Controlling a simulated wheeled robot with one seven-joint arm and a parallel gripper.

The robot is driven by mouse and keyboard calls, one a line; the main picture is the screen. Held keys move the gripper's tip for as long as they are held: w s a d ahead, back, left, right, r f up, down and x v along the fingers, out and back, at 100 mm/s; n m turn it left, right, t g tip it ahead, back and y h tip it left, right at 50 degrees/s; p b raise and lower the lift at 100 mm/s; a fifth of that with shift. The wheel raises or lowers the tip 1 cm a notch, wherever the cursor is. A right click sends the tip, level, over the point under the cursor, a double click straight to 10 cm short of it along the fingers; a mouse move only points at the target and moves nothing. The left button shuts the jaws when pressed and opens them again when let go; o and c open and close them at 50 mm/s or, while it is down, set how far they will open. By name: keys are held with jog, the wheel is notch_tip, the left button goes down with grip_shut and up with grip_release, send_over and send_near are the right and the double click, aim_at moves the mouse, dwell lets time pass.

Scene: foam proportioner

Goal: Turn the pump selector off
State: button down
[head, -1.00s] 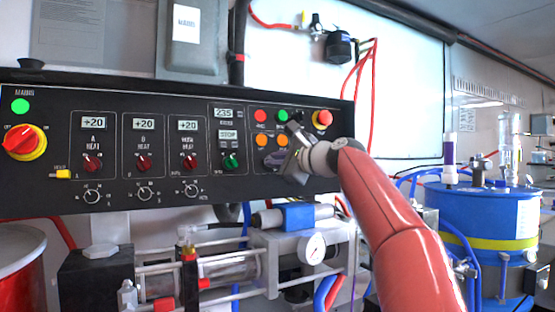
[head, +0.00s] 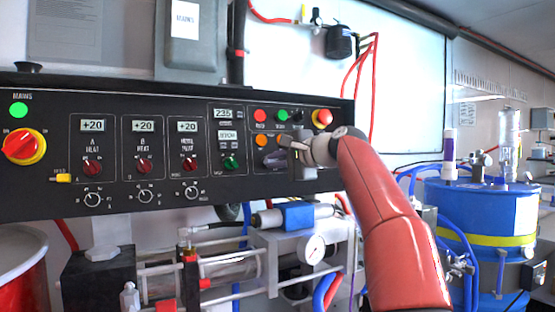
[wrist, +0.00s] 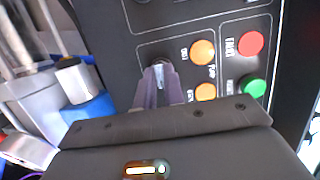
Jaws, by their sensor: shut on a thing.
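The pump selector (head: 271,160) is a greyish-purple knob low in the right section of the black control panel. My gripper (head: 282,152) is at the panel front, its fingers shut on the selector and covering part of it. In the wrist view the gripper fingers (wrist: 160,85) reach to the panel, with a small silvery piece between their tips. The selector's exact pointer position is hard to read, as the labels are blurred.
Orange lamps (wrist: 202,52), a red button (wrist: 250,43) and a green button (wrist: 253,88) sit close by the fingers. A red emergency stop (head: 322,118) is above my wrist. Pump gear with a gauge (head: 312,249) stands below the panel.

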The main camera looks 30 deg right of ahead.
jog(key=shift+r, duration=0.1)
jog(key=c, duration=1.5)
grip_release()
jog(key=shift+w, duration=0.15)
jog(key=b+v, duration=0.2)
jog(key=v, duration=0.5)
jog(key=shift+s, duration=0.4)
